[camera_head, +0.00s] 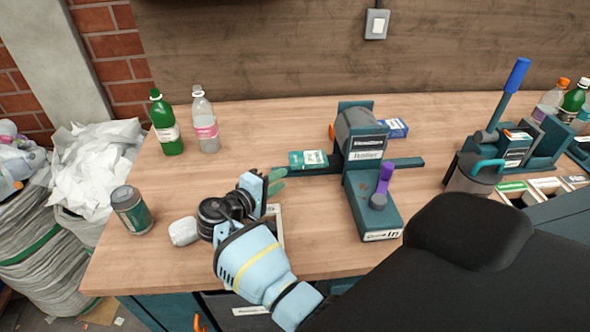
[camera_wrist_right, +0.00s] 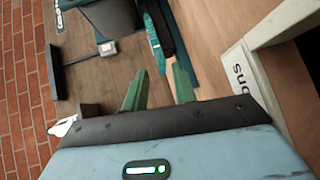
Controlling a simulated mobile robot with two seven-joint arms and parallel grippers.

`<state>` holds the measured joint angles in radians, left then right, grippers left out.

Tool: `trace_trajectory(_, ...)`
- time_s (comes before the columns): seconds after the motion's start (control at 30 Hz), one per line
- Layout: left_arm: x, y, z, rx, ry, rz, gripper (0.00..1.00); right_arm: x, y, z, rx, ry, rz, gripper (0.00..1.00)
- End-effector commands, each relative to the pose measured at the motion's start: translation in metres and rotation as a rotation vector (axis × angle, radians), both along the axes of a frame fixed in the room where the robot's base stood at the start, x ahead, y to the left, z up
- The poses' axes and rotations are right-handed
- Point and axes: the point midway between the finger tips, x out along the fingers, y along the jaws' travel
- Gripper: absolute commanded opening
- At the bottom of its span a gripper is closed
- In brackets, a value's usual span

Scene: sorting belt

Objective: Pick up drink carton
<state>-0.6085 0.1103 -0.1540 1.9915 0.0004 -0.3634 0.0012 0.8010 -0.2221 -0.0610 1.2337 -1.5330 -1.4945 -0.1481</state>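A small teal carton (camera_head: 308,160) with a white and red label, probably the drink carton, lies at the left end of the dark teal roller machine (camera_head: 352,182). My right gripper (camera_head: 277,181) is open and empty, just left of and in front of it, apart from it. In the right wrist view, the two green fingers (camera_wrist_right: 160,88) stand apart, and a narrow teal and white face, likely the carton (camera_wrist_right: 154,42), shows just beyond their tips. My left gripper is not in view.
A green bottle (camera_head: 165,123) and a clear bottle (camera_head: 205,120) stand at the back left. A can (camera_head: 131,211) and a white crumpled piece (camera_head: 184,231) are left of my right arm. A blue box (camera_head: 393,128) lies behind the machine. The table between bottles and machine is clear.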

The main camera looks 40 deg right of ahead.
Motion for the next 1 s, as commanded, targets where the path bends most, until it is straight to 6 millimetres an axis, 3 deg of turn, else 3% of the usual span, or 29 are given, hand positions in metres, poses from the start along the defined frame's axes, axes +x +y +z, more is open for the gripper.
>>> trace_trajectory(0.5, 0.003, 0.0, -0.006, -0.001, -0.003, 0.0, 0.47, 0.014, -0.057, -0.013, -0.001, 0.002, -0.001, 0.27)
trace_trajectory(1.0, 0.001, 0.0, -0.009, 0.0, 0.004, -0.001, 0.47, 0.016, -0.066, -0.014, 0.001, 0.0, 0.0, 0.27)
